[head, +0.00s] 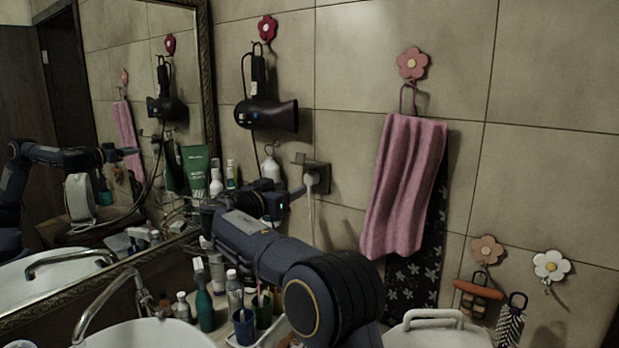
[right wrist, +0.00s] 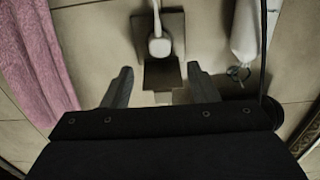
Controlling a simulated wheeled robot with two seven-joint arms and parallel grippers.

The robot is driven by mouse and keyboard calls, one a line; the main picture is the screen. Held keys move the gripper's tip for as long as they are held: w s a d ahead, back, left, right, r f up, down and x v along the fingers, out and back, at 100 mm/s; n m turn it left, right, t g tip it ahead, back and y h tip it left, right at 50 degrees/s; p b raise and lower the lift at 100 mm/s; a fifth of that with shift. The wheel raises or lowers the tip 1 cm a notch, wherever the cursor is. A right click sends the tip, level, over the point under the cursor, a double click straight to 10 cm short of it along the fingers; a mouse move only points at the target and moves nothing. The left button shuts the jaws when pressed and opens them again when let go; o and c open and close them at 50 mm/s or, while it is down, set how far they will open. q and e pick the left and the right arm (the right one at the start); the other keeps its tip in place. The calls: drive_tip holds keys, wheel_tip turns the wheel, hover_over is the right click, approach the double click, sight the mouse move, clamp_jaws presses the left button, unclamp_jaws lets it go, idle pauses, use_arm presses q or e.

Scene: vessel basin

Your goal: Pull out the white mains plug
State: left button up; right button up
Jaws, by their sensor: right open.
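The white mains plug (head: 311,178) sits in the wall socket (head: 324,181), with its white cord hanging down the tiles. In the right wrist view the plug (right wrist: 159,46) shows on its dark socket plate (right wrist: 174,22), beyond my fingertips. My right gripper (head: 296,196) is just left of the plug in the head view. I see no contact with the plug. My left gripper is not in view.
A hairdryer (head: 268,115) hangs above left of the socket, and a white bottle (head: 270,165) is close behind the gripper. A pink towel (head: 404,185) hangs to the right. Toiletries, a sink (head: 150,335) and a mirror (head: 95,110) lie left and below.

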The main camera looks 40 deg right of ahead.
sight(308, 180)
drive_tip(key=p+x, duration=0.5)
drive_tip(key=shift+r, duration=0.25)
drive_tip(key=shift+w+d+f+b, duration=0.2)
drive_tip(key=shift+d+b, duration=0.1)
drive_tip(key=shift+d, duration=0.2)
drive_tip(key=shift+w+d+f+b, duration=0.1)
drive_tip(key=shift+d+f+b, duration=0.15)
drive_tip(key=shift+d, duration=0.25)
drive_tip(key=shift+x, duration=1.05)
drive_tip(key=shift+b, duration=0.3)
drive_tip(key=shift+b, duration=0.4)
drive_tip(key=shift+b, duration=0.55)
